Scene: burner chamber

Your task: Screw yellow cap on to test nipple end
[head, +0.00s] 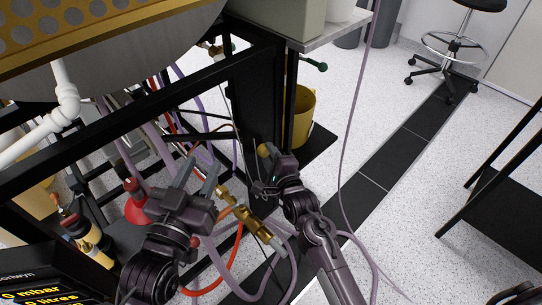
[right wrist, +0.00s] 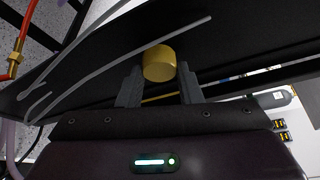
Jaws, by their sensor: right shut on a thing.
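The yellow cap (right wrist: 159,63) is a short brass-yellow cylinder at the fingertips of my right gripper (right wrist: 159,84), which is shut on it. The cap also shows in the head view (head: 263,150), beside the black frame. The cap is apart from this fitting.
A black frame (head: 140,100) carries the burner chamber at upper left. Purple, red and orange hoses (head: 230,262) run around the fitting. A yellow bucket (head: 303,118) stands behind the right gripper. A dark display box (head: 40,280) is at lower left. Open floor lies to the right.

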